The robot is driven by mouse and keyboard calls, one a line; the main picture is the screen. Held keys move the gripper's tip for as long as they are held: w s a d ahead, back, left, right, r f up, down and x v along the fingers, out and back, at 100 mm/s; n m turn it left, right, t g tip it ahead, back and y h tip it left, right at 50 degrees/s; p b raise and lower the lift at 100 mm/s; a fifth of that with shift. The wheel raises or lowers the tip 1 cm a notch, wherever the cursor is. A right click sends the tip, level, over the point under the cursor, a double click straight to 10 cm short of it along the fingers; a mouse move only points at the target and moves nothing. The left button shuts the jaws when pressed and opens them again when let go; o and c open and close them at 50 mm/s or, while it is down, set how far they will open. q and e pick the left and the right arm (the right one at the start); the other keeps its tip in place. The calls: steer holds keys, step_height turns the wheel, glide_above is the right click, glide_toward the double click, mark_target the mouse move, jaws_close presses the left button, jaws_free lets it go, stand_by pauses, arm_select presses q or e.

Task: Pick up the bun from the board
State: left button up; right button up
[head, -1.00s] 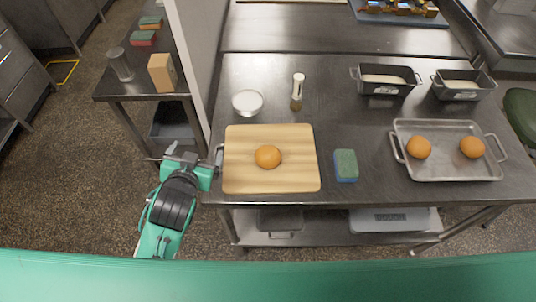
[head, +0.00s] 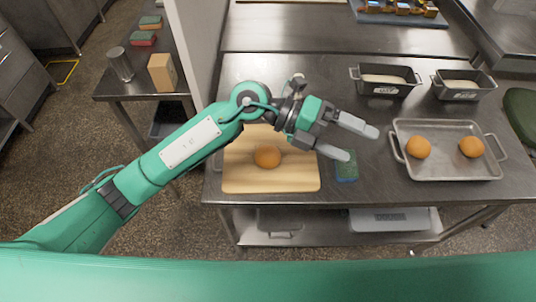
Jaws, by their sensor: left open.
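One bun (head: 267,156) rests on the wooden board (head: 270,180), near its middle. The board lies at the front left of the steel table. My left arm reaches in from the left across the far part of the board. My left gripper (head: 358,143) is open and empty, above the table to the right of the board and the bun. Its fingers point right, and the nearer finger is over the far end of the sponge. My right gripper does not show.
A sponge (head: 346,170) lies right of the board. A metal tray (head: 445,172) holds two more buns (head: 418,147), (head: 471,147). Two dark loaf tins (head: 385,89), (head: 463,93) stand behind it. The bowl and the shaker are mostly hidden behind my arm.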

arm_select(q)
step_height(320, 180, down, 4)
steer(key=w+a+y, duration=0.1)
steer(key=y, duration=0.2)
steer(key=t+y, duration=0.5)
steer(key=y, duration=0.6)
glide_above(268, 151)
step_height(268, 151, down, 5)
steer(key=shift+n, duration=0.3)
steer(key=f, duration=0.2)
steer(key=f+p, duration=0.1)
steer(key=f, duration=0.2)
steer(key=f+p, duration=0.1)
steer(key=f, duration=0.2)
steer(key=shift+s+a, duration=0.1)
steer(key=shift+a, duration=0.15)
steer(key=shift+d+f+p, duration=0.1)
steer(key=shift+f+p, duration=0.4)
steer(key=shift+p, duration=0.15)
step_height(268, 151, down, 4)
steer(key=shift+d+r+p, duration=0.1)
steer(key=shift+r+p, duration=0.15)
steer(key=shift+p, duration=0.55)
steer(key=shift+f, duration=0.5)
steer(key=c, duration=1.1)
